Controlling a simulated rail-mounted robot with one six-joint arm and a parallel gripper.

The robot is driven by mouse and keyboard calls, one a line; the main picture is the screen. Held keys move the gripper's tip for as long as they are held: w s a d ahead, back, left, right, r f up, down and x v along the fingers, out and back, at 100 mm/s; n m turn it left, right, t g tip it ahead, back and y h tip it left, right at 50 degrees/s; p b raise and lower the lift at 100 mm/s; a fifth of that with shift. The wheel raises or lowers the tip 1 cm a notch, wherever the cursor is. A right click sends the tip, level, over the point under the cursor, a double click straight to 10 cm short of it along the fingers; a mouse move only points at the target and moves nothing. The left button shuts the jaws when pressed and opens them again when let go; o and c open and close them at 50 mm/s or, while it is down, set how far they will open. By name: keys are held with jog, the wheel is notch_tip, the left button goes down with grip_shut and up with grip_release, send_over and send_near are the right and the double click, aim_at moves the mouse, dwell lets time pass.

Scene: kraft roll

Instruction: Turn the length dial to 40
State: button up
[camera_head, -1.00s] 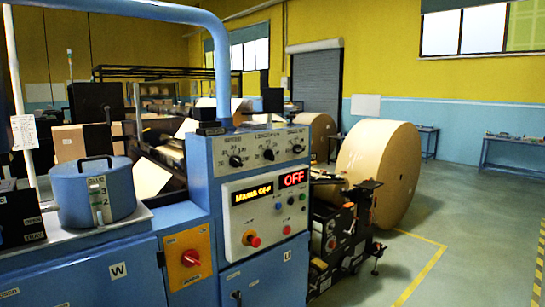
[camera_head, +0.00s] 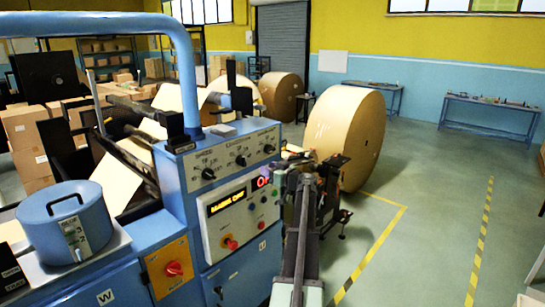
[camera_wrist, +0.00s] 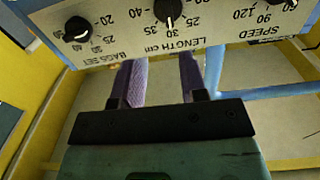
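The length dial (camera_head: 241,160) is the middle of three black knobs on the grey sloped panel of the blue machine. In the wrist view the panel is upside down, and the length dial (camera_wrist: 168,10) is cut by the top edge above the "LENGTH cm" label.
The speed dial (camera_head: 208,174) and bags-set dial (camera_head: 268,148) flank the length dial closely. Below are a red emergency button (camera_head: 230,243) and display (camera_head: 227,202). A blue pipe (camera_head: 188,80) rises behind the panel's left end.

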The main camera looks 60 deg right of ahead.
aim_at(243, 161)
jog(key=w, duration=1.1)
jog(key=shift+d, duration=0.35)
grip_shut()
